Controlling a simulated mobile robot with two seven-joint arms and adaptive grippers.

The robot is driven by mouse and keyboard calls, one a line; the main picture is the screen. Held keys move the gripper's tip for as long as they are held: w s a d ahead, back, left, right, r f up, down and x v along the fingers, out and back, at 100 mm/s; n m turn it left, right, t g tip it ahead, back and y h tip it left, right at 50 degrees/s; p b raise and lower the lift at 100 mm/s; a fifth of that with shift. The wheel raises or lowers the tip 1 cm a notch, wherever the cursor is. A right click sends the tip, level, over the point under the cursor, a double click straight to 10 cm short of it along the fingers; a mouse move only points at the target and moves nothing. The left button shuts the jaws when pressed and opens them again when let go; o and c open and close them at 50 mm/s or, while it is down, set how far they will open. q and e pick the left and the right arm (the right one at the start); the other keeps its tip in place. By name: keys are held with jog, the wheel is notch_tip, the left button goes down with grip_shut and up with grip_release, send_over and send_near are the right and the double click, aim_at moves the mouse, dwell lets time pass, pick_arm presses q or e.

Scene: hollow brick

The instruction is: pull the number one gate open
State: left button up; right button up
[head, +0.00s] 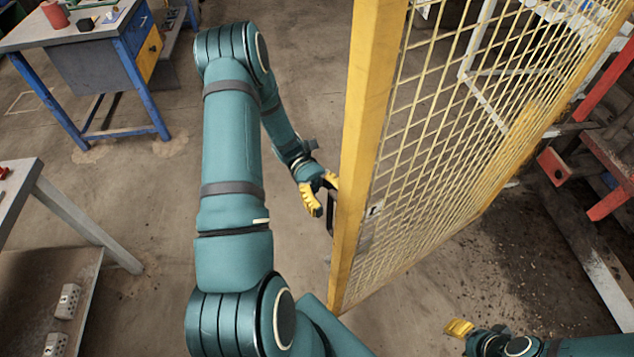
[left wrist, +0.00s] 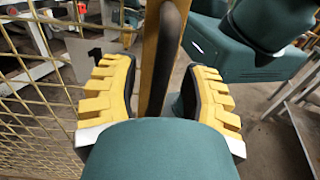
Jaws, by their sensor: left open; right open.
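The gate is a yellow-framed mesh panel (head: 362,150) standing upright across the right half of the head view. A dark handle (head: 330,212) is on its near post. In the left wrist view the dark handle (left wrist: 169,45) runs between the two yellow fingers of my left gripper (left wrist: 165,95), with the yellow post behind it. My left gripper (head: 321,194) is open around the handle; I cannot tell whether a finger touches it. A plate with a dark figure one (left wrist: 95,50) shows behind the mesh's left finger side. My right gripper (head: 459,328) is open and empty, low right of the post.
A blue-legged workbench (head: 60,38) stands at the upper left, and a grey table (head: 70,205) at the left edge. Red and grey metalwork (head: 605,160) stands beyond the mesh at right. The floor left of the gate is mostly clear.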

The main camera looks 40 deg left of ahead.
pick_arm(q)
jog(key=v, duration=0.8)
jog(key=shift+a, duration=0.35)
